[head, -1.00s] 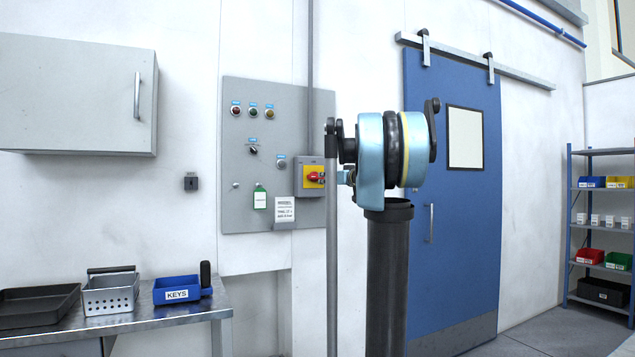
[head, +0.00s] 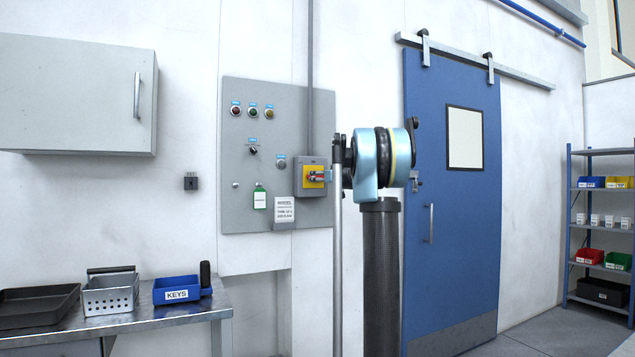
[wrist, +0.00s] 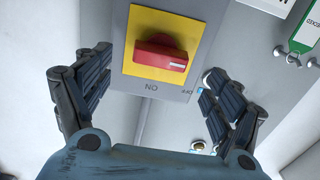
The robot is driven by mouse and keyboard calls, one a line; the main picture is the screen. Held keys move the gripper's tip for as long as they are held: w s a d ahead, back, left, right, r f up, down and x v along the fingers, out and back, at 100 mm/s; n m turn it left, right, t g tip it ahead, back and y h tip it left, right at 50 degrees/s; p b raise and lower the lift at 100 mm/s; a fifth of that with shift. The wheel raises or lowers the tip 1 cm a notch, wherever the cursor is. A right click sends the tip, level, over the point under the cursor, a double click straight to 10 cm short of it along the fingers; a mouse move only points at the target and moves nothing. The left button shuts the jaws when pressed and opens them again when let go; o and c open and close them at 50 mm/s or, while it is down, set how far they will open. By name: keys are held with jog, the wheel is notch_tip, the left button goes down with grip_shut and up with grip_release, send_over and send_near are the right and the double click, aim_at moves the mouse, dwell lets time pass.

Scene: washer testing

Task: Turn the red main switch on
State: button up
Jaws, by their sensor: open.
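The red main switch (head: 314,176) is a red handle on a yellow plate, on a grey box at the control panel's right edge. In the wrist view the red handle (wrist: 163,54) lies nearly crosswise, with a white mark at its right end. An upside-down "ON" label shows below the yellow plate. My gripper (wrist: 158,64) is open, its two dark fingers apart on either side of the switch, with nothing between them held. In the head view my gripper is mostly hidden by my arm and seems close to the switch; contact cannot be told.
The grey control panel (head: 240,140) carries several buttons, a black selector (head: 253,150), a green tag (head: 259,198) and a white notice (head: 284,210). A bench with a blue KEYS bin (head: 177,289) stands at lower left. A blue sliding door (head: 455,240) is to the right.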

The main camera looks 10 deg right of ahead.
jog(key=shift+x, duration=2.85)
jog(key=c, duration=1.1)
